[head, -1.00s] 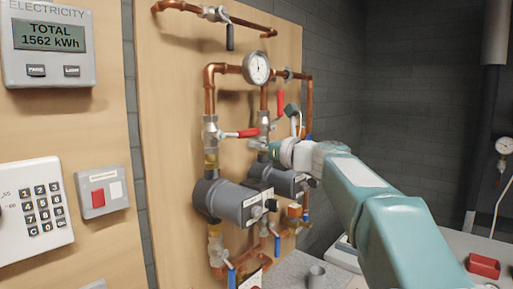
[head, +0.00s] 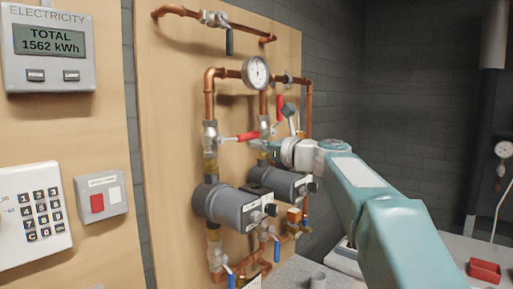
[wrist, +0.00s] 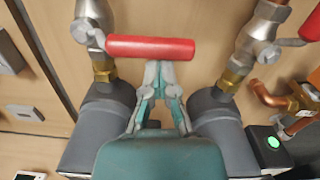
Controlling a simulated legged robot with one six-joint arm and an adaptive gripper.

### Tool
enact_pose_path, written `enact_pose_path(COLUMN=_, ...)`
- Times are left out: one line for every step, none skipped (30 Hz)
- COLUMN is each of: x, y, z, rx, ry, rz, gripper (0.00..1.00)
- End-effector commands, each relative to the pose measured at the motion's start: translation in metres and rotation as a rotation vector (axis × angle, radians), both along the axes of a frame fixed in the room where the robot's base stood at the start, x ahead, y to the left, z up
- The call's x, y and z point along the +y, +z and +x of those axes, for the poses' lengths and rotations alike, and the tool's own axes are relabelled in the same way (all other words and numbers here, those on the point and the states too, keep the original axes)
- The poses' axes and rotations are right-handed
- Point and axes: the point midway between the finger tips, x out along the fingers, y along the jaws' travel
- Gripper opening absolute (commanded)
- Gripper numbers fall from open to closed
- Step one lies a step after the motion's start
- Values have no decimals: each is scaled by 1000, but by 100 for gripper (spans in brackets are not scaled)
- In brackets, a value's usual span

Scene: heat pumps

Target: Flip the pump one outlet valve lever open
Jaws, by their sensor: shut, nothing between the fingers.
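The left pump (head: 225,205) is a dark grey cylinder below a metal outlet valve (head: 210,136). The valve's red lever (head: 247,136) sticks out sideways to the right, roughly horizontal, across the pipe line. In the wrist view the red lever (wrist: 150,47) lies across the upper middle, with its valve body (wrist: 95,15) at its left end. My gripper (head: 258,147) is shut and empty, just below the lever's right part. In the wrist view its fingertips (wrist: 159,66) sit close under the lever's lower edge; whether they touch cannot be told.
Copper pipes and a pressure gauge (head: 256,70) surround the valves. Blue-handled valves (head: 231,277) sit below. The wooden board (head: 165,150) is close behind.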

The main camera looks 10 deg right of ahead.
Motion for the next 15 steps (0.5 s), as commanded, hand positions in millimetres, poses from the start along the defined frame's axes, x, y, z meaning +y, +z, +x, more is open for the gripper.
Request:
enact_pose_path(x=0, y=4, z=-1, rx=-15, ry=0, rz=-12, gripper=0)
enact_pose_path(x=0, y=6, z=-1, rx=-22, ry=0, rz=-22, gripper=0)
enact_pose_path(x=0, y=7, z=-1, rx=-34, ry=1, rz=-37, gripper=0)
enact_pose_path(x=0, y=9, z=-1, rx=-44, ry=0, rz=-48, gripper=0)
enact_pose_path(x=0, y=10, z=-1, rx=-54, ry=1, rz=-62, gripper=0)
enact_pose_path(x=0, y=12, z=-1, rx=-69, ry=1, rz=-83, gripper=0)
enact_pose_path(x=0, y=14, z=-1, rx=-81, ry=1, rz=-100, gripper=0)
enact_pose_path(x=0, y=16, z=-1, rx=-95, ry=1, rz=-119, gripper=0)
enact_pose_path(x=0, y=19, z=-2, rx=-115, ry=1, rz=-146, gripper=0)
enact_pose_path(x=0, y=21, z=-2, rx=-130, ry=1, rz=-165, gripper=0)
enact_pose_path(x=0, y=23, z=-2, rx=-147, ry=1, rz=-188, gripper=0)
enact_pose_path(x=0, y=26, z=-2, rx=-170, ry=1, rz=-218, gripper=0)
enact_pose_path(x=1, y=28, z=-3, rx=-186, ry=1, rz=-242, gripper=0)
enact_pose_path(x=1, y=31, z=-3, rx=-203, ry=0, rz=-266, gripper=0)
enact_pose_path(x=2, y=34, z=-3, rx=-226, ry=1, rz=-296, gripper=0)
